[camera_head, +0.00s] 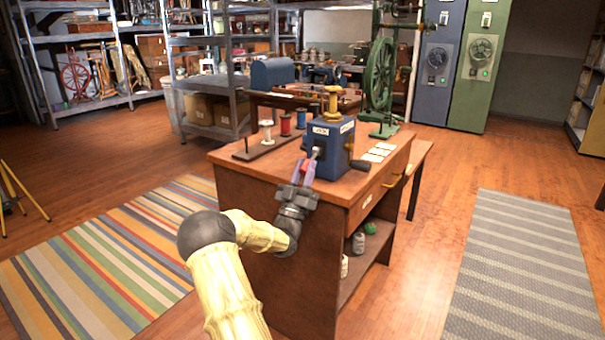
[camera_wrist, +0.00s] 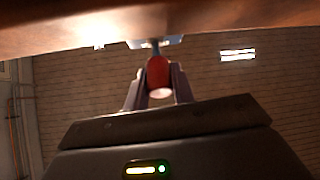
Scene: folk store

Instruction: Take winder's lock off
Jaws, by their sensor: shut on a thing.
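The winder (camera_head: 328,140) is a blue box with a white label, a yellow spool on top and a dark crank at its right. It stands on the wooden workbench (camera_head: 235,160). My gripper (camera_head: 310,164) is at the winder's near side, by the bench's front edge. In the wrist view my gripper (camera_wrist: 158,85) is shut on a red knob (camera_wrist: 157,72), which looks like the lock. A thin metal shaft runs from the knob towards a pale blue-grey part (camera_wrist: 150,43). In the head view the fingers mostly hide the knob. Whether the shaft is still seated cannot be told.
Spools (camera_head: 285,125) on a dark rack stand to the winder's left. White cards (camera_head: 376,153) lie to its right. A green wheel machine (camera_head: 380,75) stands behind. A striped rug (camera_head: 110,250) and a grey rug (camera_head: 515,265) flank the bench on open floor.

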